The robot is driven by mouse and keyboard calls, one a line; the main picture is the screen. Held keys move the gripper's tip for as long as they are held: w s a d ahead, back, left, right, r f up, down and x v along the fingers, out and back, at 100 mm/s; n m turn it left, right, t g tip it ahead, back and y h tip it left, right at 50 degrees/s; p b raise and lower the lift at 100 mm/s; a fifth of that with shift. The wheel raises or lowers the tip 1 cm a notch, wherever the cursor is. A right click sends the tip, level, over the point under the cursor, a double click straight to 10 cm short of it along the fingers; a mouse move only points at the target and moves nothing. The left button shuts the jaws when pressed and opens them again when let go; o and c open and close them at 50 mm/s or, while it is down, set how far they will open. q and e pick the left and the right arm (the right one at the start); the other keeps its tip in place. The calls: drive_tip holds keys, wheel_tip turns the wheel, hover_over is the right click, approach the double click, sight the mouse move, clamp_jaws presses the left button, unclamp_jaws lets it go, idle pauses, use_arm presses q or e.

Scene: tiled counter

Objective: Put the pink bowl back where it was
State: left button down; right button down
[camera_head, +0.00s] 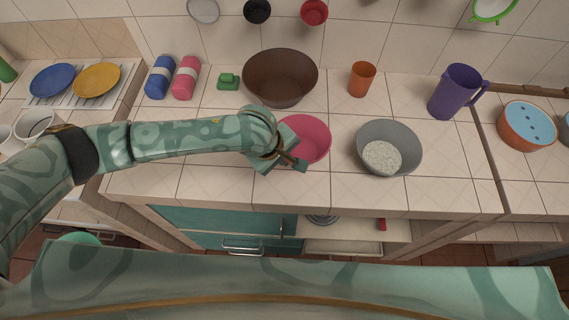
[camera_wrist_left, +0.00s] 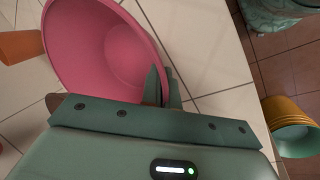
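The pink bowl (camera_head: 310,138) is in the middle of the counter in the head view, between the brown bowl and the grey bowl. It looks empty. It fills the upper left of the left wrist view (camera_wrist_left: 85,45). My left gripper (camera_head: 293,161) is at the bowl's near-left rim. In the left wrist view its fingers (camera_wrist_left: 163,88) sit close together on either side of the rim, shut on it. I cannot tell whether the bowl touches the counter. My right gripper is not in view.
A brown bowl (camera_head: 280,78) stands behind, with an orange cup (camera_head: 362,79) to its right. A grey bowl (camera_head: 407,138) with white grains is to the right, and a purple pitcher (camera_head: 456,92) beyond it. Blue (camera_head: 160,78) and pink (camera_head: 186,78) bottles stand back left. The counter's front edge is near.

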sight(284, 169)
use_arm(q)
drive_tip(key=shift+w+f, duration=0.55)
drive_tip(key=shift+f, duration=0.15)
drive_tip(key=shift+w+f, duration=0.15)
drive_tip(key=shift+f, duration=0.45)
drive_tip(key=shift+w+f, duration=0.15)
drive_tip(key=shift+f, duration=0.85)
drive_tip(key=shift+f, duration=0.1)
drive_tip(key=c, duration=1.7)
unclamp_jaws()
drive_tip(key=shift+s+f, duration=0.1)
drive_tip(key=shift+a, duration=0.1)
